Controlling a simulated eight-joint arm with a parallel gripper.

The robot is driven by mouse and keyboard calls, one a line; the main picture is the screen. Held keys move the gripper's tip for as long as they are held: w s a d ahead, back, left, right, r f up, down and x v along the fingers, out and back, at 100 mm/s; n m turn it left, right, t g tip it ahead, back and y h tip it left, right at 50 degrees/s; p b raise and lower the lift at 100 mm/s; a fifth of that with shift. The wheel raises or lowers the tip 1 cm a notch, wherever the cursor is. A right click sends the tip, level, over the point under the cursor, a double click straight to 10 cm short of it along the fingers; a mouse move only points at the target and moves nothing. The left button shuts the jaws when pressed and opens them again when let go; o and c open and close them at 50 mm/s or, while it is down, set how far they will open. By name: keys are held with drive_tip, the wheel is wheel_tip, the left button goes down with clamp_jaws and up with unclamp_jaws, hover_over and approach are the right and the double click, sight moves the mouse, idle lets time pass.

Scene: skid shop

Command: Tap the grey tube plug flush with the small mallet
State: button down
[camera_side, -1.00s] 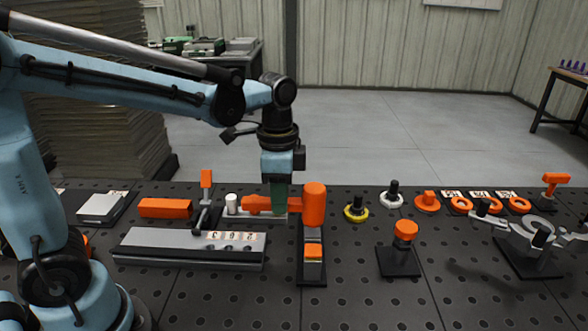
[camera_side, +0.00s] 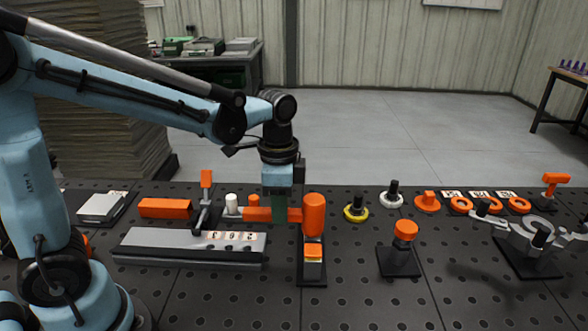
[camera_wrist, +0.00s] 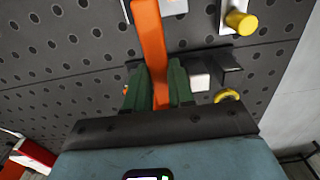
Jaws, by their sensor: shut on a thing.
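My gripper (camera_side: 279,212) has green fingers shut on the orange handle of the small mallet (camera_side: 314,211). In the wrist view the handle (camera_wrist: 150,40) runs up between the fingers (camera_wrist: 160,90). In the side view the handle lies roughly level and the mallet's upright orange head is at its right end. The head is just above or against a small grey piece (camera_side: 312,239) at the back of a black stand with an orange block (camera_side: 313,253). This may be the grey tube plug, but the head covers much of it. I cannot tell whether they touch.
A long grey bar with number tiles (camera_side: 190,245) lies to the left, near a white cylinder (camera_side: 231,202) and a small orange-topped post (camera_side: 207,180). An orange-capped post (camera_side: 405,232) stands to the right. Yellow (camera_side: 355,213) and white rings lie behind it.

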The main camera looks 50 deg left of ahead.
drive_tip(key=shift+r, duration=1.7)
wheel_tip(320, 180, down, 4)
drive_tip(key=shift+r, duration=0.2)
drive_tip(key=shift+r, duration=1.75)
drive_tip(key=shift+r, duration=1.5)
